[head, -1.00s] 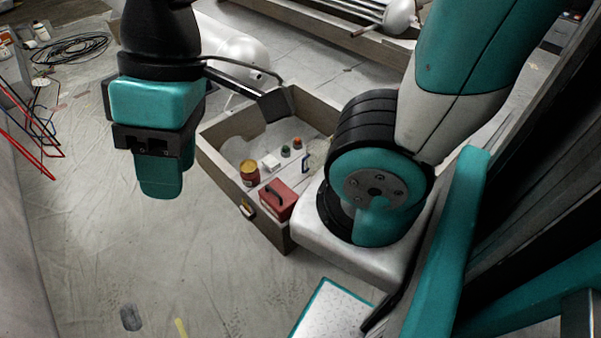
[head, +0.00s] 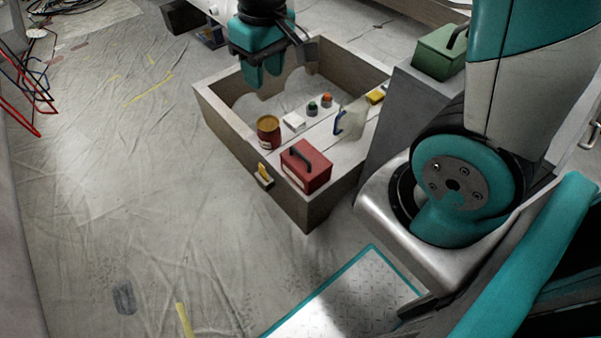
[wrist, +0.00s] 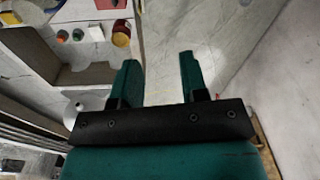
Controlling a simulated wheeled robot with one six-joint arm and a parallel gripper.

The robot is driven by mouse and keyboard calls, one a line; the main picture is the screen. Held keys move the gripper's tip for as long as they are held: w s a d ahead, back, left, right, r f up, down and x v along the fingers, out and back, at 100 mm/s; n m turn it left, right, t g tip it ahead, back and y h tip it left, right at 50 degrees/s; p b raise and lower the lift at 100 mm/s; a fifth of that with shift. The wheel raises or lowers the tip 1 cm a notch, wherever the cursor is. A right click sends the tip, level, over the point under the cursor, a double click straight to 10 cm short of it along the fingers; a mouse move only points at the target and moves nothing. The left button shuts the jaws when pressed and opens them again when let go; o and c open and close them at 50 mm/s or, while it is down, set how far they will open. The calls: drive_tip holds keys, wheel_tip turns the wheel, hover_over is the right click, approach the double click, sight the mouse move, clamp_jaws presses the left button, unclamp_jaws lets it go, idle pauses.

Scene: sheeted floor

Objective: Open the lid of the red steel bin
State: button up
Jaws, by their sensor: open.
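A red box (head: 306,166) with a dark handle on top stands upright at the near right corner of a wooden open-topped box, in the head view. It is the only red bin-like thing I see; its top looks closed. My gripper (head: 263,76) hangs over the far left part of the wooden box, away from the red box. In the wrist view my gripper (wrist: 160,80) has its two teal fingers apart, with only floor visible between them. I cannot make out the red box clearly in the wrist view.
The wooden box (head: 233,120) also holds a yellow-topped red can (head: 268,131), a white block (head: 293,121), small green and orange-capped items and a jug (head: 349,121). A green box (head: 440,52) sits on a grey cabinet (head: 400,108). The left floor (head: 130,190) is mostly clear.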

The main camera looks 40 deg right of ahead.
sight(301, 155)
drive_tip(key=w+d+f+h+b, duration=0.1)
drive_tip(key=d+f+b, duration=0.3)
drive_tip(key=f, duration=0.8)
drive_tip(key=w+d+f+m+h+b, duration=0.1)
drive_tip(key=w+d+f+b, duration=0.2)
drive_tip(key=f+b, duration=0.4)
drive_tip(key=w+d+f+m+b, duration=0.1)
drive_tip(key=d+f+b, duration=0.4)
drive_tip(key=f, duration=1.4)
drive_tip(key=shift+w+d+f+g+h+b, duration=0.1)
drive_tip(key=shift+w+d+g+h+b, duration=0.3)
drive_tip(key=shift+w+b, duration=0.1)
clamp_jaws()
